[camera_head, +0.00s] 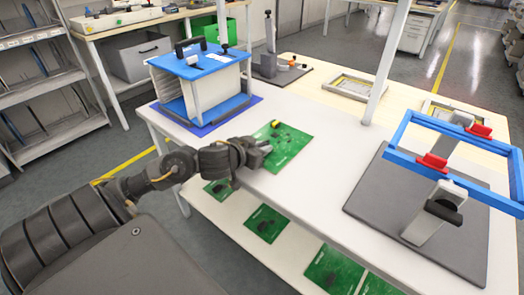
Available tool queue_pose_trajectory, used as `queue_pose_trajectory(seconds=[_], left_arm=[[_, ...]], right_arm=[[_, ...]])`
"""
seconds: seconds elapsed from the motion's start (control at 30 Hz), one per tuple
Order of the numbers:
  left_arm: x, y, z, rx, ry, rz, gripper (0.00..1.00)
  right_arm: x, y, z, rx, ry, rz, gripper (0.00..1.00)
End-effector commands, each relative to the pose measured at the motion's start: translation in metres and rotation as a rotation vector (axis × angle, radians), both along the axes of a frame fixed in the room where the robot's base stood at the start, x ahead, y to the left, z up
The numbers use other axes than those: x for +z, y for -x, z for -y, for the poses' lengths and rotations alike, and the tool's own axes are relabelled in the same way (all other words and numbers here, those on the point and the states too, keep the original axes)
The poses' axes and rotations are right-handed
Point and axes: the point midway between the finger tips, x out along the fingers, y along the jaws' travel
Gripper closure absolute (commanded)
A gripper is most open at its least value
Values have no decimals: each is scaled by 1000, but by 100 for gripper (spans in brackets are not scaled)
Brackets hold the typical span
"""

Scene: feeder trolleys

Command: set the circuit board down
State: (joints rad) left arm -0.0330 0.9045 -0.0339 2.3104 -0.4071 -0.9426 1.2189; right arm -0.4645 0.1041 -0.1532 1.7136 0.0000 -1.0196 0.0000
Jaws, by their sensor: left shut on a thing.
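The green circuit board (288,142) is at the left part of the white tabletop (318,192). A small yellow part and some dark parts show on its top face. My left gripper (263,149) reaches in from the left and is shut on the board's near left edge. The board looks flat; I cannot tell whether it rests on the table or is held just above it. The gripper hides part of that edge. My right gripper is not in view.
A blue and white rack (200,62) stands on a blue mat behind the board. A blue frame (398,135) with red clamps stands on a grey plate at the right. Several green boards (266,222) lie on the lower shelf. A white post (388,60) rises behind. The tabletop's middle is clear.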

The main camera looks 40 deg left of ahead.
Motion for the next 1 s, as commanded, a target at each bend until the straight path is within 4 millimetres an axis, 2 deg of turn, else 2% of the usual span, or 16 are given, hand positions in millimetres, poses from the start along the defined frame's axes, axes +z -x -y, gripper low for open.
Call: queue_pose_trajectory(seconds=[0.37,0.4,0.53,0.87,1.0], left_arm=[[-2,0,0,1,2,2,100],[-2,0,0,0,1,0,75],[-1,0,0,0,1,0,58],[1,0,0,0,0,1,58],[6,14,0,0,-1,-2,58]], right_arm=[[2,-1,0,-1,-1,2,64],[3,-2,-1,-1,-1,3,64],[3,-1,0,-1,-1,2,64],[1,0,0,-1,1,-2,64],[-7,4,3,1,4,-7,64]])
